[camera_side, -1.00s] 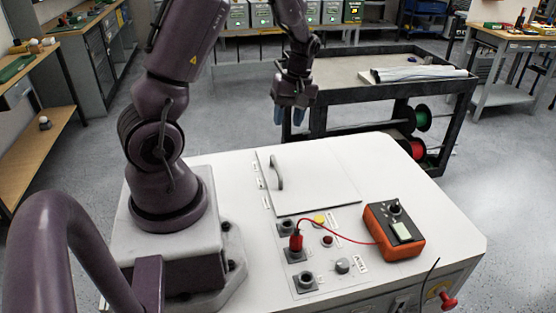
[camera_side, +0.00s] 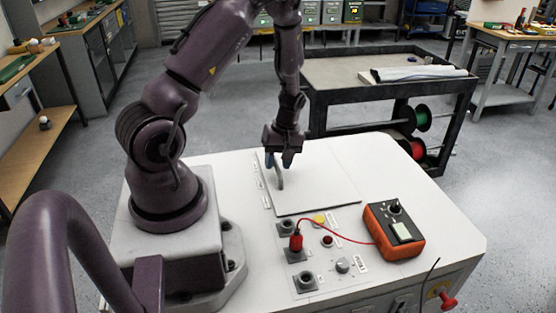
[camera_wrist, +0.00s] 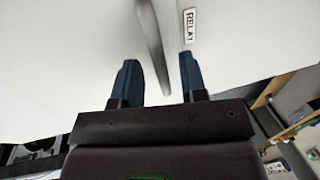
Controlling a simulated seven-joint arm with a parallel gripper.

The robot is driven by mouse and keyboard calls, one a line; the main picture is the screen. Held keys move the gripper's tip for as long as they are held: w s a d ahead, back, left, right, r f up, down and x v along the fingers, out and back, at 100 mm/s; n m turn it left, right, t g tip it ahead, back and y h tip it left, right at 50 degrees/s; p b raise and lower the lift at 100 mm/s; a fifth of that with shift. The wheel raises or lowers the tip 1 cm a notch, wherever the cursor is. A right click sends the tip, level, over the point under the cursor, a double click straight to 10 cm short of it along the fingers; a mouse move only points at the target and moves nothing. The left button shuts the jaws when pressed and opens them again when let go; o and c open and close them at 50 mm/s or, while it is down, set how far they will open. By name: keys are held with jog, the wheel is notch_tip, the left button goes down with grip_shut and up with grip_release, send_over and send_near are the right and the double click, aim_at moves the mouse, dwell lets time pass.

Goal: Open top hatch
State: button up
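The top hatch (camera_side: 318,185) is a flat white panel lying shut on the white cabinet top (camera_side: 420,185). Its grey curved handle (camera_side: 281,178) stands near the hatch's left side. My gripper (camera_side: 278,160) is open, with blue fingertips pointing down at the handle. In the wrist view the handle (camera_wrist: 153,45) runs down between the two fingers of my gripper (camera_wrist: 160,75), apart from both. Whether the fingers reach down to handle height is hard to tell.
An orange meter (camera_side: 393,230) sits on the cabinet's right, with a red lead to a red plug (camera_side: 296,242) in the socket panel. A yellow button (camera_side: 319,220) and a knob (camera_side: 342,265) are nearby. A black cart (camera_side: 385,90) stands behind.

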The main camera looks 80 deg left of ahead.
grip_shut()
send_over(341, 167)
jog(key=w, duration=0.1)
jog(key=shift+w, duration=0.2)
dwell(0.4)
grip_release()
jog(key=shift+r, duration=0.1)
notch_tip(341, 167, up, 13)
jog(key=w, duration=0.2)
jog(key=shift+w+f, duration=0.2)
jog(key=shift+w, duration=0.05)
dwell(0.4)
